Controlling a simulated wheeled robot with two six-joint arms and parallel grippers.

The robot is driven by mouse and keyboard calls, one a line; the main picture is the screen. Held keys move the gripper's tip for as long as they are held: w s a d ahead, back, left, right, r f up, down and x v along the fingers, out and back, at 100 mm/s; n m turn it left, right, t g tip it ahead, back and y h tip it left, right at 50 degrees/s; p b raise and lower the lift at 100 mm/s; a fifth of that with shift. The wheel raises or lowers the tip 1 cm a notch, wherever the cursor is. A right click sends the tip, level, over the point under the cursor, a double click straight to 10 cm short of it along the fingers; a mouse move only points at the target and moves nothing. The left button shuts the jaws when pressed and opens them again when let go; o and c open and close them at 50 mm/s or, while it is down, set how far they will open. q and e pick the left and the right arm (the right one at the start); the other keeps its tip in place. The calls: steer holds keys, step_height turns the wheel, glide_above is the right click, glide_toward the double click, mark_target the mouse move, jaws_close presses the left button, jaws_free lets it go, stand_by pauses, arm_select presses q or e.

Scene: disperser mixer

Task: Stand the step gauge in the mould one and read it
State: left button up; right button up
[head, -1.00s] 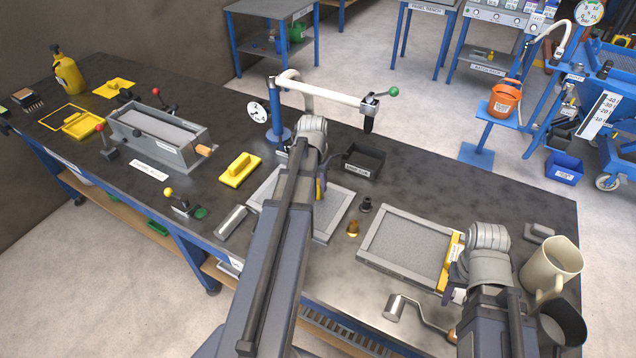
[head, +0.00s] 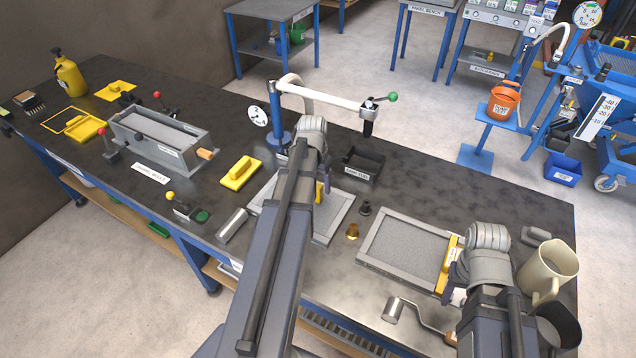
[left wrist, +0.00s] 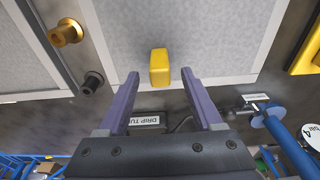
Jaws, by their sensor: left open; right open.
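A small yellow block (left wrist: 160,67), which I take to be the step gauge, is at the grey sheet in the nearer-left framed mould (head: 338,222). My left gripper (left wrist: 160,82) is open, its purple fingers on either side of and just short of the block, not closed on it. In the head view my left gripper (head: 318,185) hides most of it. A second framed mould (head: 385,262) lies to the right, with a yellow labelled bar (head: 449,265) along its right side. My right gripper (head: 456,288) is open beside that bar; its fingers are mostly hidden. I cannot read which mould is one.
A brass piece (head: 353,231) and a black knob (head: 366,208) stand between the moulds. The drip tub (head: 362,163) is behind. A blue post with a white arm (head: 330,92) rises at the back. A beige jug (head: 548,268) and a metal scoop (head: 395,308) are near the right gripper.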

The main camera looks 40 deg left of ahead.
arm_select(q)
steer(key=r+p, duration=0.1)
steer(key=r, duration=0.1)
steer(key=r+p, duration=0.4)
steer(key=shift+s, duration=0.4)
steer(key=shift+d, duration=0.35)
steer(key=s+d+m, duration=0.2)
steer(key=s+d, duration=0.3)
steer(key=d, duration=1.2)
steer(key=s+d+m+g+y, duration=0.1)
steer(key=s+d+m, duration=0.2)
steer(key=d, duration=1.4)
steer(key=s, duration=0.3)
steer(key=shift+g, duration=0.3)
